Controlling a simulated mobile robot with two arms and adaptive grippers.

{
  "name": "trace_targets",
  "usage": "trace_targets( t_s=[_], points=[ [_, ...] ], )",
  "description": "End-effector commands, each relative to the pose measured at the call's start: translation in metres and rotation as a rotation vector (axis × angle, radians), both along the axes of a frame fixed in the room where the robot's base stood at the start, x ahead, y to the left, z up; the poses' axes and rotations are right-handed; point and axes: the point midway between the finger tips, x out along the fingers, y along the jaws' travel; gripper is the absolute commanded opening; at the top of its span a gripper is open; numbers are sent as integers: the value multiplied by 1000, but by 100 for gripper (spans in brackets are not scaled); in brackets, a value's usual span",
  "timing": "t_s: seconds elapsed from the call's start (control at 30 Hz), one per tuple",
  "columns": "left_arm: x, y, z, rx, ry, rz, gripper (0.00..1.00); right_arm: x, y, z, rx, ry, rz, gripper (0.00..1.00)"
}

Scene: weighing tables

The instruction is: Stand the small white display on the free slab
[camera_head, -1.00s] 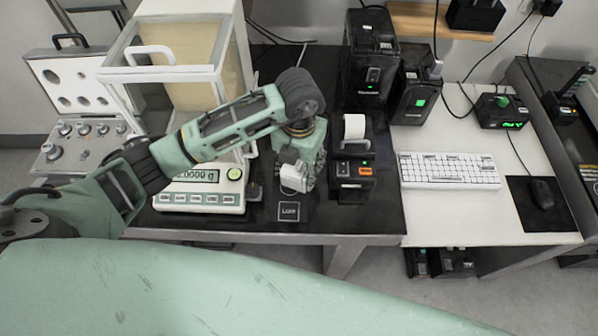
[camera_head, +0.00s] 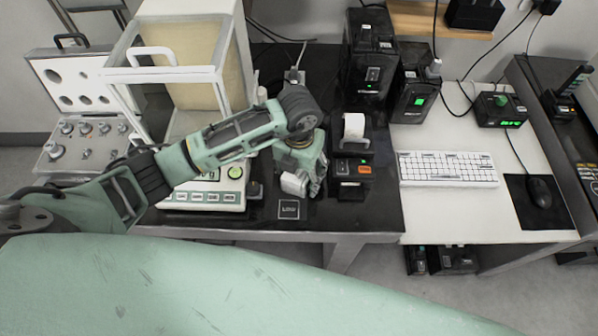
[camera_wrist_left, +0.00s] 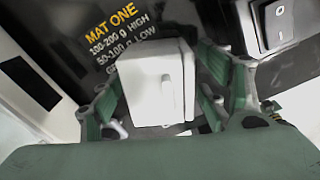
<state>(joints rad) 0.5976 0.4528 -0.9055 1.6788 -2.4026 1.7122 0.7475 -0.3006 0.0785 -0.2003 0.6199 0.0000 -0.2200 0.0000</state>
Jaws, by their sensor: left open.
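A small white box-shaped unit (camera_wrist_left: 158,82), which looks like the display, stands between the fingers of my left gripper (camera_wrist_left: 160,108) in the left wrist view. The fingers are open on either side of it; contact cannot be told. In the head view my left gripper (camera_head: 306,180) points down over the dark table, left of the small printer. A pale piece shows at its near side; I cannot tell whether it is the display or a gripper part. A dark square with a white outline (camera_head: 288,209) lies at the table's front edge; I cannot tell whether it is the free slab.
A balance with a glass draft shield (camera_head: 165,75) stands to the left, partly behind my arm. The small printer (camera_head: 352,150) is close on the right. Black units (camera_head: 370,70) stand behind. Yellow lettering (camera_wrist_left: 112,28) and a rocker switch (camera_wrist_left: 272,27) show in the wrist view.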

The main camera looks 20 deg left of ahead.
Motion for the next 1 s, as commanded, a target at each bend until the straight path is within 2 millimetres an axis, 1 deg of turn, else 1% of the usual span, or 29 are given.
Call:
trace_targets(
  t_s=[0.17, 0.27, 0.37, 0.6, 0.7, 0.83, 1.0],
  points=[
    [0, 0, 3, 0, -1, 0, 69, 0, 0, 1, 0, -1, 0, 0],
    [2, 0, 12, -1, -5, 0, 69, 1, 0, -3, 0, -1, 0, 0],
    [2, 0, 29, 0, -7, -2, 69, 1, 0, -8, 0, -1, 0, 0],
    [2, 0, 81, -2, -6, -1, 69, 1, 0, -21, -1, -1, 0, 0],
    [1, 0, 99, 0, -5, -1, 69, 1, 0, -24, -1, -1, 0, 0],
    [1, 0, 114, 0, -3, 0, 69, 1, 0, -26, -1, -1, 0, 0],
    [0, 0, 121, 0, -1, 1, 69, 1, -1, -27, -1, -1, 0, 0]
  ],
)
